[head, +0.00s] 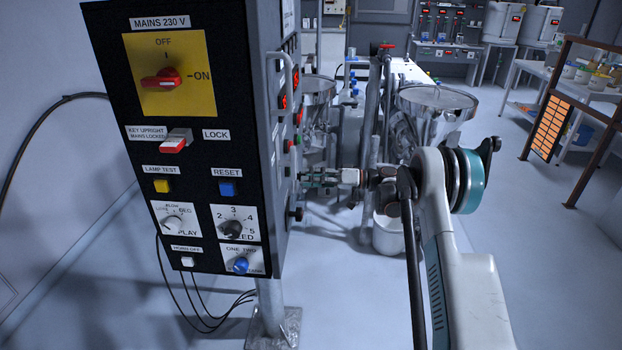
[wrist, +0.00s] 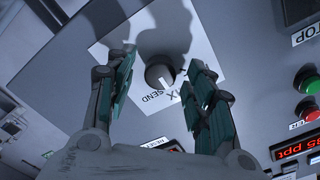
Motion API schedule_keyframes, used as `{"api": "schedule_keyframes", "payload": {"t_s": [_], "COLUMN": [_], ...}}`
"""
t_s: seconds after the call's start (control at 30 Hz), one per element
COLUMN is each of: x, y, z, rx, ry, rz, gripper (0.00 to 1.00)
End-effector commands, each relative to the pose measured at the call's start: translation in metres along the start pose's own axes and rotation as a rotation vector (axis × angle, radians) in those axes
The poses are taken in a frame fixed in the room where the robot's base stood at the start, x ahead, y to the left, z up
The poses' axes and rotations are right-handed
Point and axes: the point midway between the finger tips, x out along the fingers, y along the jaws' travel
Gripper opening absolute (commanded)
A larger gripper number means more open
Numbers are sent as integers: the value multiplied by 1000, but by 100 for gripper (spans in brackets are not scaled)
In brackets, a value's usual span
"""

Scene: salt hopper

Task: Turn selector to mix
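The selector (wrist: 159,72) is a dark round knob with a white mark on a white plate in the wrist view. The plate carries the word SEND and another label ending in X, partly covered by my right finger. The white mark points down toward the lettering; I cannot tell which label it is set to. My gripper (wrist: 162,64) is open, its teal-padded fingers on either side of the knob, with visible gaps. In the head view my gripper (head: 318,177) is at the side face of the control box (head: 262,130); the selector itself is not clear there.
In the wrist view, green (wrist: 307,79) and red (wrist: 306,111) buttons and a red digital display (wrist: 298,148) lie right of the selector. In the head view, a steel hopper (head: 436,100) and white bucket (head: 388,232) stand behind my arm.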

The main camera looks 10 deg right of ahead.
Motion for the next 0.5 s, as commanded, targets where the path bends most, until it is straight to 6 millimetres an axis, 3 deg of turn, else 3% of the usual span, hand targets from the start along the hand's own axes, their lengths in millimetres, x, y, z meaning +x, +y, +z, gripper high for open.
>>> {"api": "schedule_keyframes", "payload": {"t_s": [0.27,0.5], "x": [-6,-47], "y": [0,1], "z": [0,0], "rx": [0,0], "ry": [0,2], "rz": [0,2], "gripper": [48,48]}}
